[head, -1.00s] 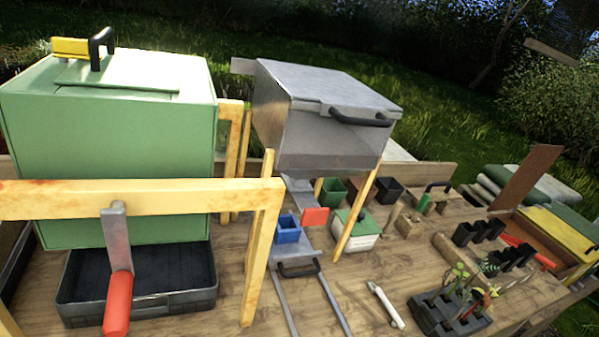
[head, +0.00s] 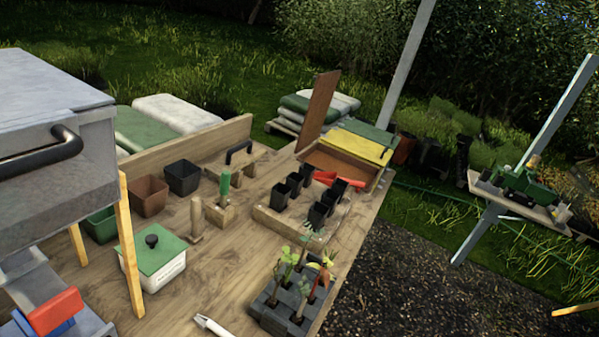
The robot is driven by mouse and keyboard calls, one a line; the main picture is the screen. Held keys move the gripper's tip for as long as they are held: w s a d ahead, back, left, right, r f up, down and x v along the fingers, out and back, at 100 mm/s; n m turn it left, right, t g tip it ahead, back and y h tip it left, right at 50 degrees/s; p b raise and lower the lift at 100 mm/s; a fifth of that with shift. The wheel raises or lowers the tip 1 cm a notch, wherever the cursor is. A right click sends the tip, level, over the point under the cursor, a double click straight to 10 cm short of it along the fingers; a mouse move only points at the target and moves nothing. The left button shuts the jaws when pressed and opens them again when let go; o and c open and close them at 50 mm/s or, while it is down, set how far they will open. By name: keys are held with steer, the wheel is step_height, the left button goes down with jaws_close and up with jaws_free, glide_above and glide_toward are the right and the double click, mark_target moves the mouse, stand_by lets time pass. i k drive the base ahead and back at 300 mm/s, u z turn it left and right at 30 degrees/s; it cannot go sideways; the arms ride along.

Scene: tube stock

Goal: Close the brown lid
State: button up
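The brown lid (head: 319,111) stands raised, nearly upright and slightly tilted, at the far left end of a shallow wooden box (head: 343,163) near the table's far right corner. The box is partly open, showing its brown inside. A yellow panel (head: 356,147) and a green panel (head: 366,131) lie flat along its far side. My gripper does not show in the head view, so its state cannot be seen.
Small black pots (head: 318,201) and a red tool (head: 340,179) are close in front of the box. A black tray of seedlings (head: 289,303) stands nearer. A grey metal box (head: 60,145) on wooden legs fills the left. Gravel (head: 420,290) lies right of the table.

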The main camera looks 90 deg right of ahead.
mark_target(326, 84)
steer(key=z, duration=0.3)
steer(key=i, duration=0.1)
steer(key=z, duration=1.85)
steer(key=k, duration=0.45)
steer(key=z, duration=0.6)
steer(key=i, duration=0.5)
steer(key=u, duration=0.2)
steer(key=k, duration=0.55)
steer(key=z, duration=0.6)
steer(key=i, duration=1.25)
steer(key=z, duration=0.15)
